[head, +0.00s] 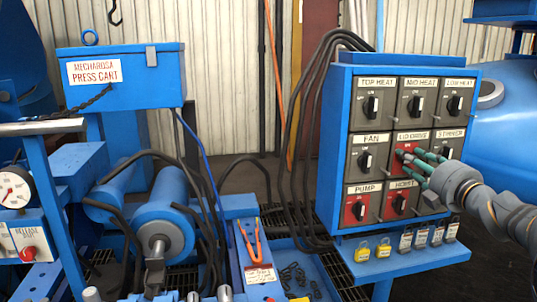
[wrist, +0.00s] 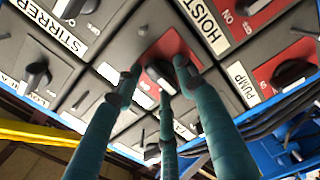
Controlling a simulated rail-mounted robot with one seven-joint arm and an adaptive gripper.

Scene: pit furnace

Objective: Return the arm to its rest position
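My gripper (head: 415,163) has several teal jointed fingers and reaches in from the right to the red LID DRIVE panel (head: 403,147) on the blue control box. In the wrist view the fingertips (wrist: 158,77) stand apart around the dark knob on the red panel (wrist: 172,46). The fingers partly hide this knob, and I cannot tell whether they touch it. My arm (head: 490,205) stretches out to the right edge of the head view.
Around it on the blue control box (head: 338,140) are knobs for FAN (head: 366,160), STIRRER (head: 447,152), PUMP (head: 359,211) and HOIST (head: 399,204). Black cables (head: 300,130) run left of the box. A blue tank (head: 510,140) stands behind my arm.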

